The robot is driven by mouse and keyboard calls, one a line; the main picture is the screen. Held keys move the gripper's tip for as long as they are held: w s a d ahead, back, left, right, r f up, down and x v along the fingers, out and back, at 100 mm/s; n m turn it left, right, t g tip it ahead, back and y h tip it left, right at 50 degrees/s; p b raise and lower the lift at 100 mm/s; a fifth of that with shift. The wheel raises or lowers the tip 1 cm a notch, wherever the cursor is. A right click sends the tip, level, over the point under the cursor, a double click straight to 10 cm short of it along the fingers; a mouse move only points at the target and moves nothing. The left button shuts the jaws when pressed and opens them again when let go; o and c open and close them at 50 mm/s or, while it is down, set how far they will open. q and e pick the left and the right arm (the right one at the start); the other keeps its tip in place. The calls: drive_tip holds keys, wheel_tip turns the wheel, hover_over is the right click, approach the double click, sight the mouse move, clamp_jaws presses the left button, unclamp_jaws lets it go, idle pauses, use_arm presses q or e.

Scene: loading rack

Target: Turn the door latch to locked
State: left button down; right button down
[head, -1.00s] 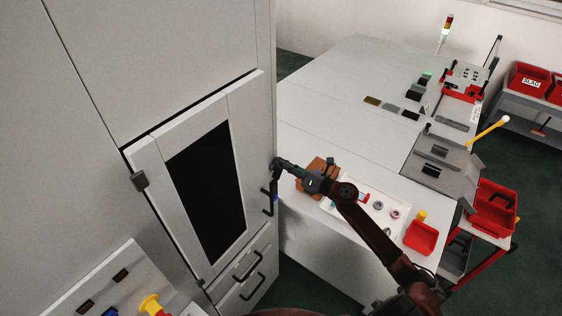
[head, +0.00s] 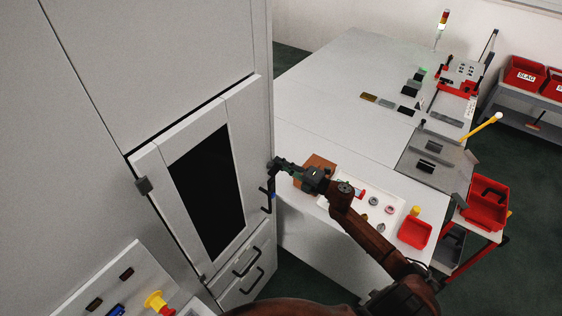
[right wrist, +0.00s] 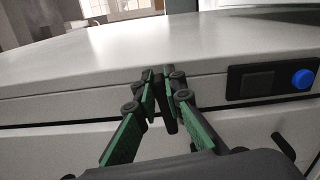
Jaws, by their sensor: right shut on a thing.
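The door (head: 160,185) with a dark window (head: 207,185) is on the pale cabinet at the left of the head view and looks closed. The latch (right wrist: 166,112) is a small dark piece at the door's right edge, mostly hidden by my fingers. My right gripper (head: 276,164) is at that edge, just above the black door handle (head: 266,198). In the right wrist view its green-padded fingers (right wrist: 163,90) are shut on the latch, one on each side. The latch's exact angle is hard to tell. My left gripper is not in view.
A black plate with a blue button (right wrist: 302,79) is beside the fingers. A grey bench (head: 335,100) stands right of the cabinet, with a brown block (head: 318,168), a white tray (head: 345,208) and a red bin (head: 415,232). A control panel (head: 125,285) is at the lower left.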

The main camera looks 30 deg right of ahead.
drive_tip(key=shift+d+m, duration=0.15)
drive_tip(key=shift+m, duration=0.25)
drive_tip(key=c, duration=2)
unclamp_jaws()
drive_tip(key=shift+f, duration=0.1)
drive_tip(key=v, duration=1.2)
